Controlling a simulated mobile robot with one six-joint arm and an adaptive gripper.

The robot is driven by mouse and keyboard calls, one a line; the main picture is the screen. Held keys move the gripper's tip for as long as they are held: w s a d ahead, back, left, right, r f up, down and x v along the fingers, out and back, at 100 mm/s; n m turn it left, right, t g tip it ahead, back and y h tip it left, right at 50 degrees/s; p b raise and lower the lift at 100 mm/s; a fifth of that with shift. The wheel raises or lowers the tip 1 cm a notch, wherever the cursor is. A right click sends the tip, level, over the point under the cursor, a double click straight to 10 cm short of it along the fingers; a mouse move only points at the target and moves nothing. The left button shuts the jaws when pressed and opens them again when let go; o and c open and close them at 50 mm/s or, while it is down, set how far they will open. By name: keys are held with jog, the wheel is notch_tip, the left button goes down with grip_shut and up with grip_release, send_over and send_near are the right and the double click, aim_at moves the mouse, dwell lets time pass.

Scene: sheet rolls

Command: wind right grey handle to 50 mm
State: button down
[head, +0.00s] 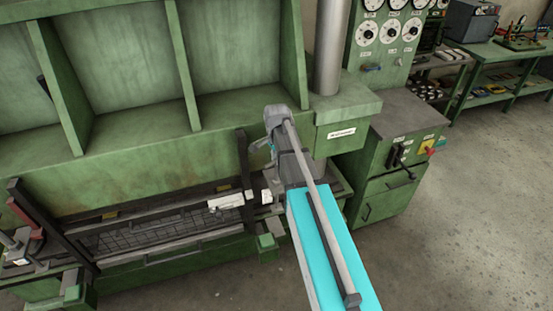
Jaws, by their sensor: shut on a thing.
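The green sheet-rolling machine (120,222) fills the left and middle of the head view. My arm reaches in from the lower right, and my gripper (260,151) is at the right end of the machine, beside a dark upright post (244,165). Its grey fingers are partly visible, shut on what I take to be the right grey handle. That handle is hidden behind my gripper and arm, so its angle cannot be seen. A white block (226,202) sits by the foot of the post; any reading on it is too small to make out.
At the left end stand another dark post and a red part (28,222). A green cabinet with switches (405,150) stands close on the right, below a gauge panel (385,45). A green bench (495,55) is at the back right. The concrete floor at right is clear.

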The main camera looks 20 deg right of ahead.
jog(key=shift+m, duration=2.4)
jog(key=shift+c, duration=1)
grip_release()
notch_tip(320, 180, up, 10)
jog(key=p, duration=1)
